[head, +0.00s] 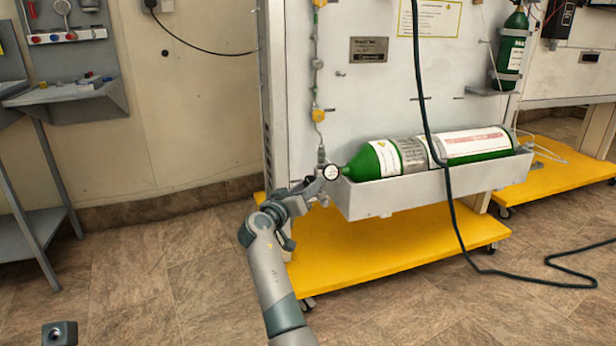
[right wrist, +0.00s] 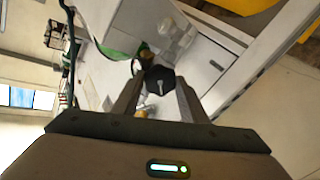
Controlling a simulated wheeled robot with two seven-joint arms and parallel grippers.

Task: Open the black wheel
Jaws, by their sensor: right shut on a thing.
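The black wheel (right wrist: 158,80) shows in the right wrist view as a small dark knob with a pale mark on its face. My right gripper (right wrist: 158,88) is shut on it, one finger on each side. In the head view my right gripper (head: 312,186) is at the left end of the green oxygen cylinder (head: 365,164), beside a round white gauge (head: 331,172). The wheel cannot be made out there behind the gripper. My left gripper is not in view.
The cylinder lies in a grey metal trough (head: 420,192) on an upright panel (head: 365,95) above a yellow wheeled base (head: 390,255). A dark hose (head: 447,190) hangs in front of the cylinder and runs over the floor. A grey stand (head: 75,98) is at the left. The floor between is clear.

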